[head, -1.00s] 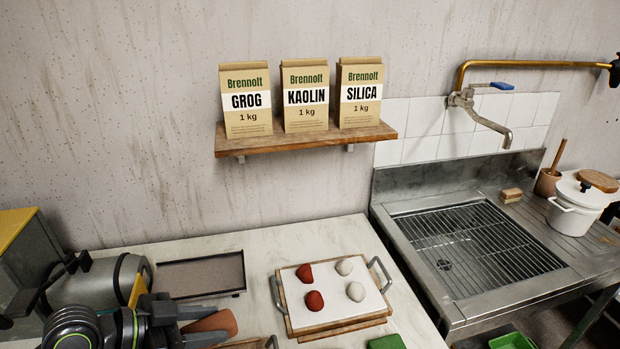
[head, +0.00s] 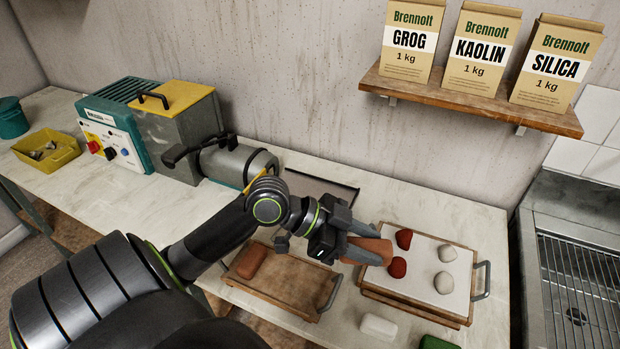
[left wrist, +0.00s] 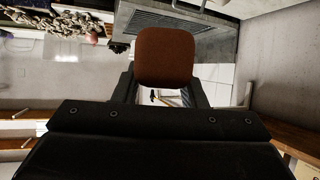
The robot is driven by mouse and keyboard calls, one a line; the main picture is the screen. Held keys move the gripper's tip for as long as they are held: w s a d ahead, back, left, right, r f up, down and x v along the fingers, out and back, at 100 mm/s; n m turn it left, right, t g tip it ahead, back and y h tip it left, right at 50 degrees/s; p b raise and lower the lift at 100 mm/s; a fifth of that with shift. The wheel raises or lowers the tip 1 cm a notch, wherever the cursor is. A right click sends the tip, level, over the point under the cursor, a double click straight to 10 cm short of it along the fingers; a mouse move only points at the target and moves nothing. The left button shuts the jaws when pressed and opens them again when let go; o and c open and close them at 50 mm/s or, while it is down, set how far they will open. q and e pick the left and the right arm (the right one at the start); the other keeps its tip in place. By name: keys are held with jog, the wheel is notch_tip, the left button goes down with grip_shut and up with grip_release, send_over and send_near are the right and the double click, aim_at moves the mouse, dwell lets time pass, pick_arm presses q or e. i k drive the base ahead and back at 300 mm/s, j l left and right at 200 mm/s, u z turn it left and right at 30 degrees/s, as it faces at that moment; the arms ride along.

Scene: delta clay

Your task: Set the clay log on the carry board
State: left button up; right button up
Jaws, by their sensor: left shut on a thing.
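My left gripper (head: 376,243) is shut on a reddish-brown clay log (head: 373,248). The log fills the jaws in the left wrist view (left wrist: 165,57). In the head view it shows at the left side of a white-topped wooden board (head: 428,250) with metal handles; whether it touches that board I cannot tell. A bare wooden board (head: 290,278) with handles lies to the left, with another clay log (head: 251,261) at its left end. Which of the two is the carry board is not marked. My right gripper is not in view.
Red lumps (head: 398,267) and pale lumps (head: 444,282) sit on the white top. A white block (head: 378,328) and a green object (head: 438,343) lie in front. A dark shallow tray (head: 320,188) and grey machine (head: 180,130) are behind. A sink (head: 580,270) stands at right.

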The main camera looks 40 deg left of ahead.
aim_at(296, 283)
jog(key=i+l+u, duration=0.25)
jog(key=l, duration=0.15)
jog(key=l+u, duration=0.2)
jog(key=l, duration=0.15)
jog(key=l+u, duration=0.25)
jog(key=l, duration=0.15)
jog(key=u, duration=0.65)
